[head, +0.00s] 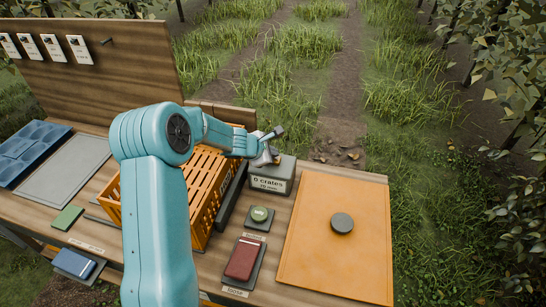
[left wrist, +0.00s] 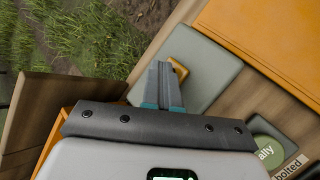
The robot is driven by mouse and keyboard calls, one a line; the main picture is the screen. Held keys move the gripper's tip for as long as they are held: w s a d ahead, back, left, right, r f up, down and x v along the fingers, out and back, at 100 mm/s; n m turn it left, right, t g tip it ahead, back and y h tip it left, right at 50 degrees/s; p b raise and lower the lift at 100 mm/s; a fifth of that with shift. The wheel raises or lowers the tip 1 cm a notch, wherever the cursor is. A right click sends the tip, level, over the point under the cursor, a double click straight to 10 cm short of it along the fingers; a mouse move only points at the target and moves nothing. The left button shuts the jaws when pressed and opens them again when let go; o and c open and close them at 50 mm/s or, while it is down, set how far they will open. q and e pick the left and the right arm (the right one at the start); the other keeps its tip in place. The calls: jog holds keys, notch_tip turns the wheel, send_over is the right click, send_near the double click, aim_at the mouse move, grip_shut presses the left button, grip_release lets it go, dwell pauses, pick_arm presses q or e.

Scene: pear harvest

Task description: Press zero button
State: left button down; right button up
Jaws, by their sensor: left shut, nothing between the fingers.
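My left gripper (head: 272,158) is shut and empty, fingers pointing down at the box top. In the left wrist view its fingertips (left wrist: 160,66) overlap the button's near side; I cannot tell whether they touch. A round green button (head: 260,214) marked "tally" sits on a dark plate in front of the box. My right gripper is out of view.
The slatted orange crate (head: 203,230) stands left of the box, partly behind my left arm. An orange board (head: 330,262) with a dark round puck (head: 342,223) lies right. A dark red book-like item (head: 243,260) lies in front. A wooden panel (head: 100,70) rises at the back left.

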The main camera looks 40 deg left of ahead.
pick_arm(q)
jog(key=shift+s+r+p, duration=0.1)
jog(key=shift+r+p, duration=0.75)
jog(key=shift+r, duration=0.15)
notch_tip(320, 180, up, 5)
jog(key=p, duration=0.4)
jog(key=shift+p, duration=0.3)
jog(key=shift+f, duration=0.1)
dwell(0.4)
